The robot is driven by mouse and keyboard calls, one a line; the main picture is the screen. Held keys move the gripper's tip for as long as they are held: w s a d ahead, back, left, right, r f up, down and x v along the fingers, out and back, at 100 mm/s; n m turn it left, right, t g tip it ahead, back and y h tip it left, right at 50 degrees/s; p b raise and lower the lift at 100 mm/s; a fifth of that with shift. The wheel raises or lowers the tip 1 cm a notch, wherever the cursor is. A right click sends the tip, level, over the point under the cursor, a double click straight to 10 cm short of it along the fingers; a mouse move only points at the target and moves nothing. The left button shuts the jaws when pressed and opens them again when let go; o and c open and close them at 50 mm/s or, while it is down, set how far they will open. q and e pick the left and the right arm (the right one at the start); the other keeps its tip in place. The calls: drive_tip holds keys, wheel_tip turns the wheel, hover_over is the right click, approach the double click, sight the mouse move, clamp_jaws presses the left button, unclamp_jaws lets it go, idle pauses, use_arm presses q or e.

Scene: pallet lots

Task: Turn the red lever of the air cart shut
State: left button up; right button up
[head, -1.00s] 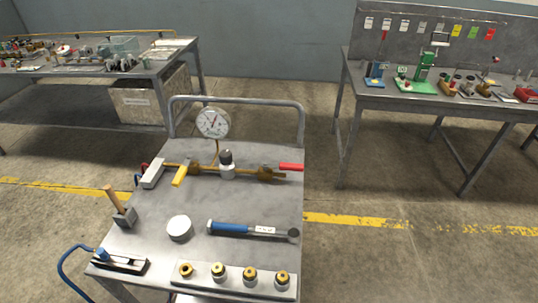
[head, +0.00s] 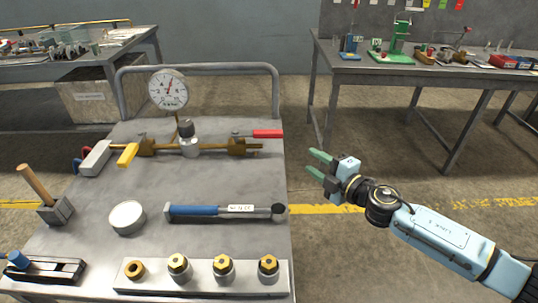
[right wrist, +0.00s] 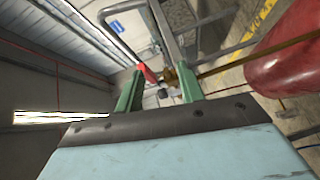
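The air cart (head: 215,185) stands in front of me with a brass pipe line across its top. The red lever (head: 268,134) sits on the right brass valve (head: 237,145) and points right, along the line of the pipe. My right gripper (head: 312,161) is open and empty, to the right of the cart and apart from the lever, with its green fingers pointing left. In the right wrist view, the red lever (right wrist: 148,74) shows beyond and between the two fingers (right wrist: 160,93). My left gripper is not in view.
A yellow lever (head: 127,154) on the left valve lies across the pipe. A gauge (head: 168,90) and a cart handrail (head: 200,68) stand behind the line. A blue-handled wrench (head: 195,211) and several brass fittings lie nearer. Floor right of the cart is clear.

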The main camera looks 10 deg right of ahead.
sight(274, 137)
drive_tip(key=w+a+r+n+y, duration=0.1)
drive_tip(key=a, duration=0.1)
drive_tip(key=w+a+r+n, duration=0.1)
drive_tip(key=a, duration=0.1)
drive_tip(key=w+a+r+n+y+b, duration=0.1)
drive_tip(key=a+r, duration=0.1)
drive_tip(key=shift+w+a+r+y, duration=0.1)
drive_tip(key=shift+w+a+y, duration=0.05)
drive_tip(key=shift+w+y, duration=0.15)
drive_tip(key=b+x, duration=0.1)
drive_tip(key=x, duration=0.5)
drive_tip(key=shift+f, duration=0.2)
drive_tip(key=shift+w+a, duration=0.35)
drive_tip(key=shift+w, duration=0.2)
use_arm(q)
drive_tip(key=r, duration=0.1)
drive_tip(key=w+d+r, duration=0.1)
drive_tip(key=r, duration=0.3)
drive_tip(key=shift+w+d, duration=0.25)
use_arm(e)
clamp_jaws()
